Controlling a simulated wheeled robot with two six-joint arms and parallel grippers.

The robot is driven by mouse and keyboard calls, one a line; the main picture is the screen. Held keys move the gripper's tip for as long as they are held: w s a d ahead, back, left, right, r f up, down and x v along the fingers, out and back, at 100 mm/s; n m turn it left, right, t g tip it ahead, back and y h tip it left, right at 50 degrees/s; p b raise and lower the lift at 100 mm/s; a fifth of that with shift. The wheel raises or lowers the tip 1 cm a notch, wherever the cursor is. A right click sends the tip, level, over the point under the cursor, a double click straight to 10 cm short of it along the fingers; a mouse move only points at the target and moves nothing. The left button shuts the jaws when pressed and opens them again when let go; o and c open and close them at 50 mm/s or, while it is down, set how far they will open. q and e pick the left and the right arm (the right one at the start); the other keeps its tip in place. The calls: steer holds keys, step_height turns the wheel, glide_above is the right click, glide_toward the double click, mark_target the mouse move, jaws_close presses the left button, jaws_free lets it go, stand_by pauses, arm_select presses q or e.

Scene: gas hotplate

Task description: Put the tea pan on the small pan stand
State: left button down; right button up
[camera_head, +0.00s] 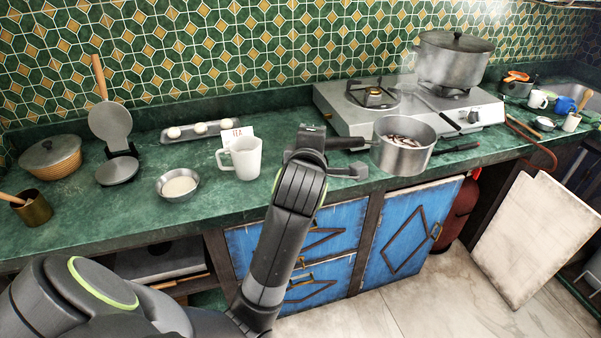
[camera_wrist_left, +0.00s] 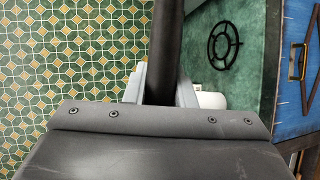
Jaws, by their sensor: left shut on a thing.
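The tea pan (camera_head: 403,158) is a grey metal pot with whitish and brown contents. It looks roughly level near the counter's front edge and appears raised above the counter. My left gripper (camera_head: 347,152) is shut on its dark handle, left of the pot. In the left wrist view the handle (camera_wrist_left: 167,45) runs between the fingers; the pot itself is out of view. The small pan stand (camera_wrist_left: 225,45), a black ring with spokes, lies empty on the green counter in that view. In the head view the pan hides most of its area. My right gripper is not in view.
The gas hotplate (camera_head: 328,103) stands behind the pan, with a large lidded pot (camera_head: 453,64) on its right burner. A white mug (camera_head: 242,160) and a small bowl (camera_head: 178,190) stand left of my gripper. Cups and bowls crowd the far right.

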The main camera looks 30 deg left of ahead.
arm_select(q)
steer(key=a+f+n+g+y+b, duration=0.3)
steer(key=a+n+g+y+b, duration=0.15)
steer(key=a, duration=0.25)
steer(key=a+f+n+g+y+b, duration=0.3)
steer(key=a+f+n+y+b, duration=0.15)
steer(key=a, duration=0.35)
step_height(320, 180, down, 9)
steer(key=shift+w+h, duration=0.35)
steer(key=shift+h, duration=0.05)
steer(key=c, duration=1.2)
jaws_free()
steer(key=shift+d+f, duration=0.1)
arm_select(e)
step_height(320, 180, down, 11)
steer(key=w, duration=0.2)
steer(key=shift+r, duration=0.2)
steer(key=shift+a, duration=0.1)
arm_select(q)
steer(key=shift+d, duration=0.1)
